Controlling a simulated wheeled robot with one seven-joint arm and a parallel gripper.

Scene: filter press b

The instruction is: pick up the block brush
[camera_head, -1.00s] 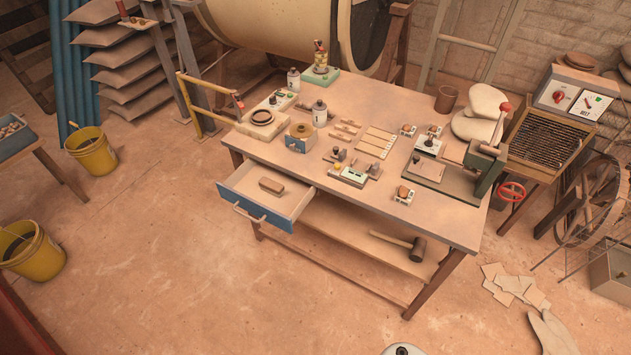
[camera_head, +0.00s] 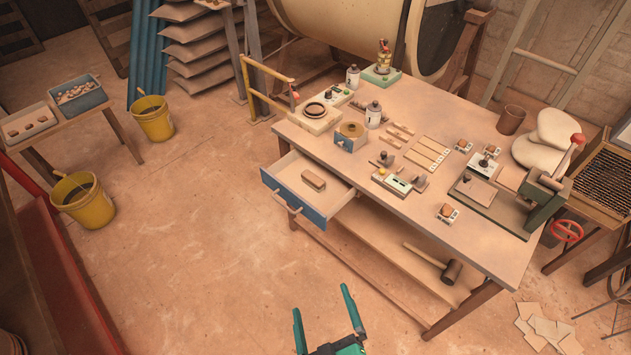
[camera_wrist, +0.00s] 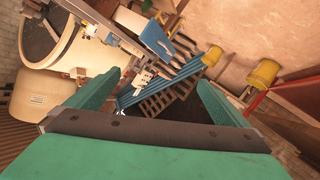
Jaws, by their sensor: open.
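The block brush appears to be the small brown block (camera_head: 313,179) lying in the open drawer of the workbench. The drawer (camera_head: 290,199) has a blue front with a handle and is pulled out at the bench's left side. Its bristles cannot be made out. My gripper (camera_head: 321,301) has green fingers, spread apart and empty, at the bottom of the head view, in front of the drawer and well apart from it. In the wrist view my gripper (camera_wrist: 160,80) is also open, with the blue drawer front (camera_wrist: 155,38) beyond it; the brush cannot be made out there.
The workbench (camera_head: 440,225) carries jars, small tools, strips and a green press (camera_head: 545,205). A mallet (camera_head: 435,262) lies on its lower shelf. Yellow buckets (camera_head: 153,118) and a side table with trays (camera_head: 80,95) stand at left. The floor before the drawer is clear.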

